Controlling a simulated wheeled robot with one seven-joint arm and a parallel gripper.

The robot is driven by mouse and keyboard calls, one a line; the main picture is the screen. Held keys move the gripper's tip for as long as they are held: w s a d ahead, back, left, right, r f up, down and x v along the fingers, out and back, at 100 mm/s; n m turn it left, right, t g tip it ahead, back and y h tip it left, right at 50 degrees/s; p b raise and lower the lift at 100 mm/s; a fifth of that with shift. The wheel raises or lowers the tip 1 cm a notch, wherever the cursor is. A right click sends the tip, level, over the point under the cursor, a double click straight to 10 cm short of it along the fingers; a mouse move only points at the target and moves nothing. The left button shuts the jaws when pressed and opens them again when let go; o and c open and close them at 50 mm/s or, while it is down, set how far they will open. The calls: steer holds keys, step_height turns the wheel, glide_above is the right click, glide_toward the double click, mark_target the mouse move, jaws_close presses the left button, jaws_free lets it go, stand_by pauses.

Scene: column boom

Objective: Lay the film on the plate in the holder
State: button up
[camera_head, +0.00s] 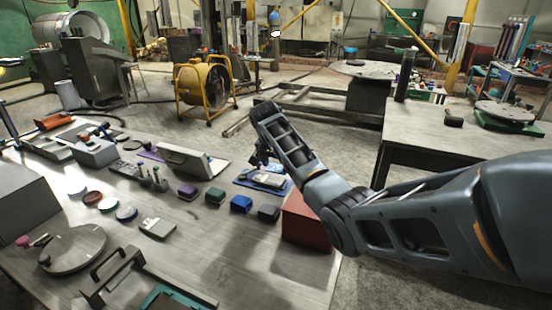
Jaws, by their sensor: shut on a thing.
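My gripper (264,163) points down over the blue holder (243,184) near the table's far right edge. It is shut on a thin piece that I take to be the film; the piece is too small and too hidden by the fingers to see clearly. A pale, flat plate (270,181) lies in the blue holder, just below and right of the fingertips. I cannot tell whether the held piece touches the plate.
Blue (241,203), green (215,196) and dark (269,213) small blocks stand in front of the holder. A red box (303,222) is at the right edge. The table's front middle is mostly clear.

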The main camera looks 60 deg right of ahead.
mark_target(276, 172)
steer(key=shift+f+b, duration=1.05)
steer(key=shift+f, duration=1.15)
steer(key=shift+a+f+p, duration=0.1)
steer(key=shift+f+p, duration=0.05)
steer(key=shift+p, duration=0.25)
steer(key=o, duration=1)
steer(key=shift+c, duration=0.2)
steer(key=shift+r+p, duration=1.2)
steer(key=shift+r, duration=2.3)
